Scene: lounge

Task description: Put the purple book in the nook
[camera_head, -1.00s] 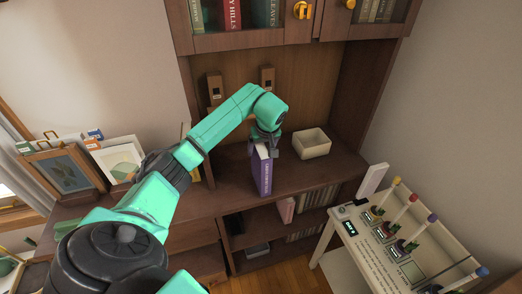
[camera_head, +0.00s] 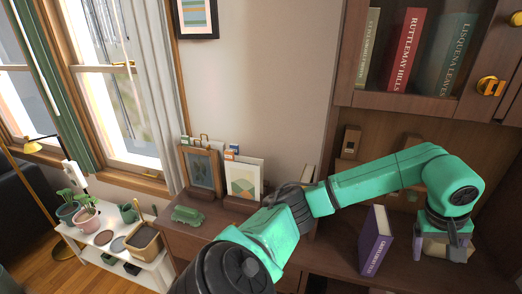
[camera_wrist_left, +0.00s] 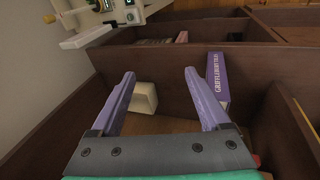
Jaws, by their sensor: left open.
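The purple book (camera_head: 375,241) stands upright on the wooden desk surface of the hutch nook (camera_head: 315,245), its lettered spine facing out. It also shows in the left wrist view (camera_wrist_left: 218,82), to the right of the fingers. My left gripper (camera_head: 446,256) is open and points down, to the right of the book with a visible gap between them. In the wrist view, nothing is held between its fingers (camera_wrist_left: 160,85). My right gripper is not in view.
Glass-fronted cabinets with books (camera_head: 405,50) hang above the nook. A plant shelf (camera_head: 100,235) is under the window.

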